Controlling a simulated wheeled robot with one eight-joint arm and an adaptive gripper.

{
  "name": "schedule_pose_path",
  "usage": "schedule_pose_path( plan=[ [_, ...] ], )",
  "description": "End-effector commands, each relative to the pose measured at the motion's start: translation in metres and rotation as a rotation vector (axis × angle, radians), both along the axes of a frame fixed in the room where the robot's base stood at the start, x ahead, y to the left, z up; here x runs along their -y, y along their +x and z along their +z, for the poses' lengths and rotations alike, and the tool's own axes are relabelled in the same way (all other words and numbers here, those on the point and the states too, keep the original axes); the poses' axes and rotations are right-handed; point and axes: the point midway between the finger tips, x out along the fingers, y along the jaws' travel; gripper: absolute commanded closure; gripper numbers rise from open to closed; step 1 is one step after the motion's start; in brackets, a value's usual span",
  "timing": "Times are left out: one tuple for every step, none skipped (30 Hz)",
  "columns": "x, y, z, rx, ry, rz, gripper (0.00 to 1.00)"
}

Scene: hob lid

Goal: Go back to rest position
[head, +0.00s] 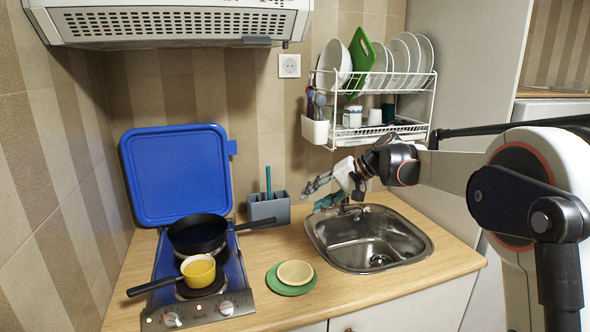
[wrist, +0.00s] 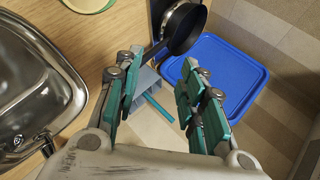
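My gripper (head: 317,196) is in the air above the counter, near the sink's back left edge, with its fingers pointing left. In the wrist view my gripper (wrist: 162,92) has its teal-padded fingers spread apart, with nothing held between them. The blue hob lid (head: 177,176) stands upright against the back wall behind the hob (head: 236,301). The lid also shows in the wrist view (wrist: 232,80), beyond the fingers and apart from them.
A black pan (head: 198,234) and a yellow pot (head: 198,271) stand on the hob. A grey holder (head: 268,208) is left of my gripper. The sink (head: 368,240) lies below, a loaded dish rack (head: 376,110) above. A bowl (head: 295,272) sits on a green plate (head: 291,290).

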Motion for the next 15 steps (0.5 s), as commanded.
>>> schedule_pose_path(
  plan=[
    [0.003, -0.017, 0.007, 0.007, -0.030, -0.008, 0.63],
    [0.005, -0.026, 0.009, 0.011, -0.050, -0.013, 0.63],
    [0.008, -0.037, 0.013, 0.018, -0.075, -0.021, 0.63],
    [0.010, -0.046, 0.015, 0.023, -0.094, -0.026, 0.63],
    [0.013, -0.055, 0.017, 0.029, -0.113, -0.031, 0.63],
    [0.016, -0.067, 0.019, 0.036, -0.138, -0.039, 0.63],
    [0.019, -0.077, 0.021, 0.041, -0.157, -0.043, 0.63],
    [0.022, -0.086, 0.022, 0.046, -0.176, -0.047, 0.63],
    [0.025, -0.099, 0.023, 0.054, -0.201, -0.054, 0.63],
    [0.028, -0.108, 0.024, 0.061, -0.220, -0.059, 0.63],
    [0.031, -0.118, 0.024, 0.067, -0.240, -0.062, 0.63],
    [0.035, -0.131, 0.025, 0.075, -0.264, -0.068, 0.63],
    [0.037, -0.141, 0.025, 0.082, -0.284, -0.072, 0.63],
    [0.040, -0.151, 0.024, 0.088, -0.303, -0.076, 0.63],
    [0.044, -0.164, 0.024, 0.097, -0.327, -0.081, 0.63]
  ],
)
